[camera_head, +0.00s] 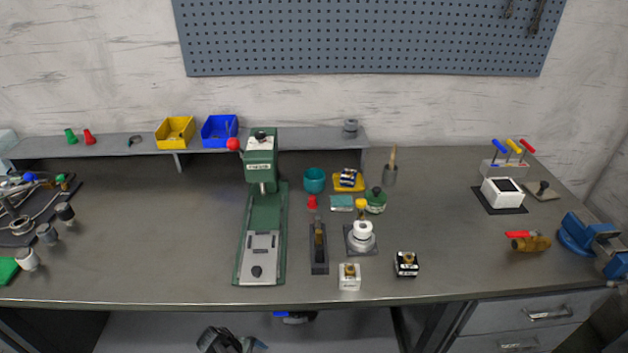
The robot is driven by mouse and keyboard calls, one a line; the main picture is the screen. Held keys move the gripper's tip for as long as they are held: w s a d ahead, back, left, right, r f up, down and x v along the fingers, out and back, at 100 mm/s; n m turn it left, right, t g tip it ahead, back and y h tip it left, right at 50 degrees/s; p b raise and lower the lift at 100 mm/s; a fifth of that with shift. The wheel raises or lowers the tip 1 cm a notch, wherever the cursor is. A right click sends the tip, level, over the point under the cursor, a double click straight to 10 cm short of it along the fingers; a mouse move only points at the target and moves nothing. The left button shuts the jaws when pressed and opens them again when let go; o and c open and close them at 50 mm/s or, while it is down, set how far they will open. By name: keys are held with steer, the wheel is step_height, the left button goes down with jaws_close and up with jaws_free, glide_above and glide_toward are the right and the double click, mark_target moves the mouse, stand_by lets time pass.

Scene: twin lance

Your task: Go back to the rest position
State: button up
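I cannot make out my gripper in the head view, and no part of my arm reaches over the workbench (150,270). A dark shape with grey parts (222,341) shows at the bottom edge, below the bench front. It is cut off and I cannot tell what it is. A small dark and blue thing (293,318) shows just under the front edge.
A green press (262,215) stands mid-bench. To its right are a narrow dark holder (319,250), a white round piece (362,232), a white block (349,277) and a black-and-white block (406,264). A blue vise (590,240) is far right. The left-centre surface is clear.

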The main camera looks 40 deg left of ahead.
steer(key=w+d+f+m+g+h, duration=0.1)
steer(key=w+d+f+m+g, duration=0.15)
steer(key=w+d, duration=0.6)
steer(key=w+d+f+m+g+h, duration=0.1)
steer(key=w+d+m+g, duration=0.2)
steer(key=d, duration=1.1)
steer(key=w+d+f+m+g, duration=0.1)
steer(key=w+d+f+m, duration=0.15)
steer(key=w+d, duration=0.65)
steer(key=s+d+m+g+y, duration=0.1)
steer(key=s+d+m, duration=0.3)
steer(key=d, duration=0.6)
steer(key=s+d+r+m+g+y, duration=0.1)
steer(key=s+d+m, duration=0.4)
steer(key=d, duration=0.6)
steer(key=s+d+r+m+g+y, duration=0.1)
steer(key=s+d+m+g+y, duration=0.2)
steer(key=d, duration=0.7)
steer(key=s+m, duration=0.2)
steer(key=m, duration=0.1)
steer(key=shift+d+r, duration=0.15)
steer(key=shift+d, duration=0.25)
